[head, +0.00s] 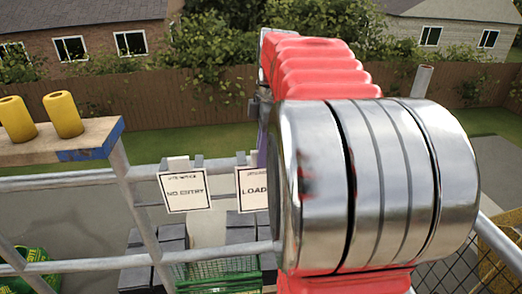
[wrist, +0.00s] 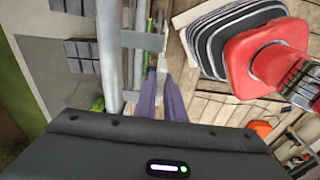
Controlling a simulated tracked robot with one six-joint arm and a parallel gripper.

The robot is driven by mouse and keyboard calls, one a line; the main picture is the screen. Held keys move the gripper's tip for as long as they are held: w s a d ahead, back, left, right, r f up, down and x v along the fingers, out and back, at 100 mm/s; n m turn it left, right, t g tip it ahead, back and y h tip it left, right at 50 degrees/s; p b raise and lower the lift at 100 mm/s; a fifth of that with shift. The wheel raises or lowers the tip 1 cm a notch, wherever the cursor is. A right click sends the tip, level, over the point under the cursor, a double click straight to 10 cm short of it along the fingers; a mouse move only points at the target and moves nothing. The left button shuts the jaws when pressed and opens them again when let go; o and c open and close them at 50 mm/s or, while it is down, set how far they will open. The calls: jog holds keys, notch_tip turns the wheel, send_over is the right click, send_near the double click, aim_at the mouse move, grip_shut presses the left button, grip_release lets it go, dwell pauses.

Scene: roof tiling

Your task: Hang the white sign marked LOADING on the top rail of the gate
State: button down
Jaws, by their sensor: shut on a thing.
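The white LOADING sign (head: 252,190) is upright at the top rail (head: 222,165) in the head view, just right of the white NO ENTRY sign (head: 185,192). My arm covers its right part, so only "LOAD" shows. My gripper (wrist: 161,78) has its purple fingers closed on the sign's thin upper part, which shows nearly edge-on in the wrist view. A purple finger sliver shows beside the sign in the head view. The sign is at the rail, but I cannot tell whether its hooks bear on it.
Grey block stacks (head: 153,258) and a green crate (head: 218,272) lie behind the rails.

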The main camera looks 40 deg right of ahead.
jog(key=shift+s+a, duration=0.7)
jog(key=shift+s, duration=0.35)
jog(key=s+a, duration=0.6)
jog(key=a, duration=0.2)
jog(key=shift+a+f, duration=0.35)
jog(key=shift+a, duration=0.05)
jog(key=shift+s, duration=0.1)
